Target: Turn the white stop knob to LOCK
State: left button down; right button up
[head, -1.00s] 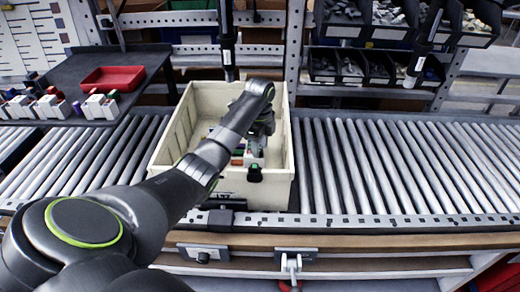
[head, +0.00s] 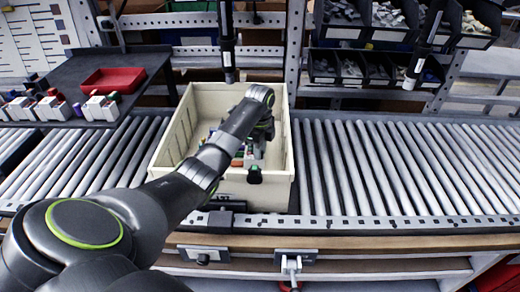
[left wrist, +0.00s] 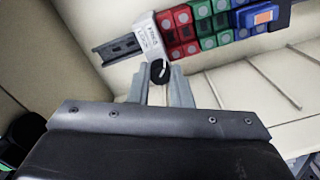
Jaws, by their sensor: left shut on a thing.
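In the left wrist view a white end-stop block (left wrist: 148,38) sits on a metal rail (left wrist: 118,47) beside a row of red, green and blue blocks. A round black knob with a white mark (left wrist: 159,71) is at the white block's lower end. My left gripper (left wrist: 160,80) has its two fingers shut on this knob. In the head view my left gripper (head: 252,155) reaches down inside the cream bin (head: 170,145); my arm hides most of the knob area. I cannot read the writing on the block or the knob's setting. My right gripper is not in view.
The bin stands on a roller conveyor (head: 410,165), clear to its right. A red tray (head: 112,79) and several white blocks are on the dark shelf at left. Two dark tools (head: 226,40) hang above. A lever panel (head: 291,262) is on the front edge.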

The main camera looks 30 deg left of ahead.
pick_arm(q)
jog(key=shift+r+n+p, duration=0.2)
jog(key=shift+n+p, duration=0.1)
jog(key=shift+p, duration=0.25)
jog(key=n+p, duration=0.5)
jog(key=p, duration=0.2)
jog(key=shift+r+n, duration=0.1)
jog(key=shift+n, duration=0.3)
jog(key=n+p, duration=0.2)
jog(key=shift+n, duration=0.3)
jog(key=n+p, duration=0.2)
jog(key=n, duration=0.2)
jog(key=shift+p, duration=0.35)
jog(key=n, duration=0.2)
jog(key=n+p, duration=0.1)
jog(key=n, duration=0.1)
jog(key=shift+w+f, duration=0.1)
jog(key=shift+f, duration=0.1)
jog(key=shift+n, duration=0.3)
jog(key=shift+n+p, duration=0.3)
jog(key=c, duration=1.3)
grip_release()
